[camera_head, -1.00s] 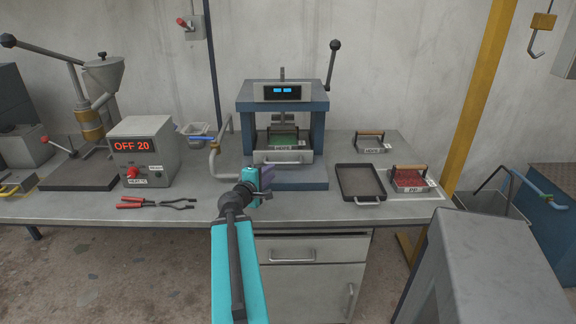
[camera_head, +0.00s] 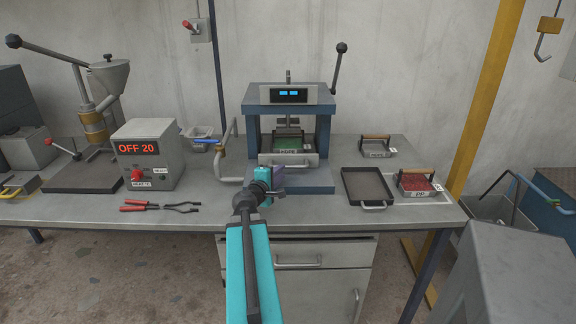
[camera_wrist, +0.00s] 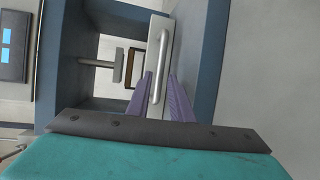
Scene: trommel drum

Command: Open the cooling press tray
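The cooling press (camera_head: 325,128) is a blue frame with a small blue display, standing at the back middle of the bench. Its tray (camera_head: 266,159) sits inside the frame, with green material in it and a pale front with a bar handle. The pale tray front (camera_wrist: 161,22) and its handle (camera_wrist: 160,48) show close up in the wrist view. My gripper (camera_head: 279,176) is just in front of the press. In the wrist view the purple fingers of my gripper (camera_wrist: 160,77) are apart, on either side of the handle's near end. Whether they touch it I cannot tell.
A dark empty tray (camera_head: 366,186) and a tray of red granules (camera_head: 416,184) lie right of the press. A bent pipe (camera_head: 231,172) stands close on its left. A control box (camera_head: 148,157) reading OFF 20 and red-handled tongs (camera_head: 160,207) are further left.

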